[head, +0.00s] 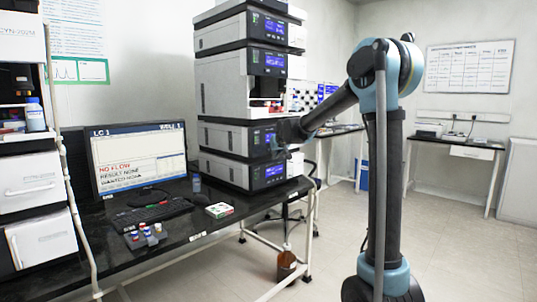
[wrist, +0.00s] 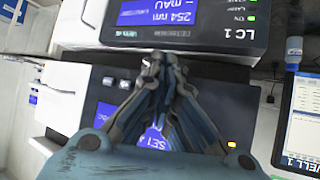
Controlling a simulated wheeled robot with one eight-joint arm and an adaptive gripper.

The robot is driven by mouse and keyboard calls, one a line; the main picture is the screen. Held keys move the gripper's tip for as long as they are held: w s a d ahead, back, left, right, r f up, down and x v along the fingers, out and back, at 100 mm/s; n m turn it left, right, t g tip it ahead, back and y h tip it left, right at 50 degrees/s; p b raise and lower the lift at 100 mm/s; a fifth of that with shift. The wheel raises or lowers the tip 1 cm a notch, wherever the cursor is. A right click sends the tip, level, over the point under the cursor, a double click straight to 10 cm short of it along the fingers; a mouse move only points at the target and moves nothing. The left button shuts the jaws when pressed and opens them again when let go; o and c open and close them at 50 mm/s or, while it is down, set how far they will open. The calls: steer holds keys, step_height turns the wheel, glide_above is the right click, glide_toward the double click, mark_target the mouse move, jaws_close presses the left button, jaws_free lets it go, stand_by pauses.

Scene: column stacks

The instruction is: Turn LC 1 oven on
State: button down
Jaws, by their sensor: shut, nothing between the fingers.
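The stack of white and dark instrument modules stands on the black bench in the head view. My gripper (head: 277,146) is at the front of its second module from the bottom (head: 225,137), partly covering that front. In the wrist view my gripper (wrist: 160,62) is shut and empty, its fingers together. Behind them is a dark module front (wrist: 205,95) with a partly hidden blue display reading something like "SE" and an amber light (wrist: 231,144). The neighbouring module (wrist: 215,45) carries the label LC 1, a blue "254 nm" display and green lights. I cannot tell whether the fingertips touch anything.
A monitor (head: 138,158) showing LC 1 and "NO FLOW" stands left of the stack, with a keyboard (head: 150,214) before it. Vials in a rack (head: 146,238) and a small box (head: 219,210) lie on the bench. The floor at right is largely clear.

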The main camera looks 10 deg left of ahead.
steer(key=shift+s+d, duration=0.1)
steer(key=shift+s+d, duration=0.75)
steer(key=shift+d, duration=0.2)
steer(key=shift+s+d, duration=0.7)
steer(key=shift+d, duration=0.2)
steer(key=s+d+f+m+g+h, duration=0.15)
steer(key=s+d+f, duration=0.25)
steer(key=s+d, duration=0.65)
steer(key=s+d+f+m+g+h, duration=0.15)
steer(key=s+d+f, duration=0.4)
steer(key=s, duration=0.85)
steer(key=s+d+f+g, duration=0.1)
steer(key=s+d+f, duration=0.2)
steer(key=s, duration=0.5)
steer(key=s+d+f+g, duration=0.2)
steer(key=s+f, duration=0.4)
steer(key=s, duration=0.3)
steer(key=s+d+f+m+g, duration=0.1)
steer(key=s+d+f, duration=0.3)
steer(key=s, duration=0.5)
steer(key=shift+d+f+g+h, duration=0.2)
steer(key=shift+d+g+h, duration=0.2)
steer(key=shift+d, duration=0.15)
